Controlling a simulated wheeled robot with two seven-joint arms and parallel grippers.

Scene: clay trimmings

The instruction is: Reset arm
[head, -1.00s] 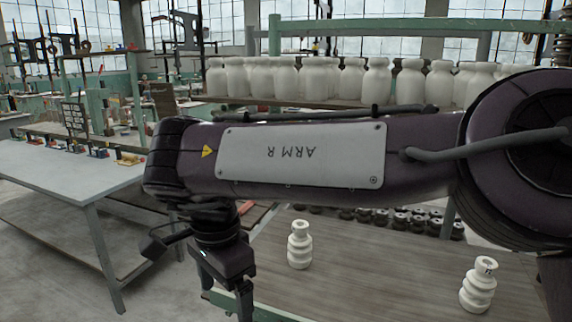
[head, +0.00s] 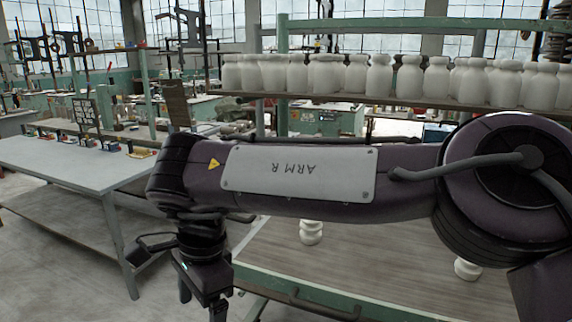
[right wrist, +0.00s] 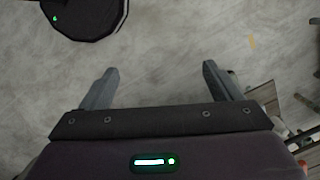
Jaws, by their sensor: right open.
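My right arm (head: 300,175), labelled "ARM R", stretches across the middle of the head view, with its wrist bent down at the left end. Its gripper is cut off by the bottom edge of that view. In the right wrist view my right gripper (right wrist: 158,82) is open, with two grey fingers wide apart. Only grey floor shows between them, and they hold nothing. My left gripper is not in view.
A wooden-topped bench (head: 390,262) with a green edge stands behind my arm. Two white ribbed pieces, one left (head: 311,233) and one right (head: 467,269), stand on it, partly hidden. White jars (head: 380,76) line a shelf above. A grey table (head: 75,165) stands left.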

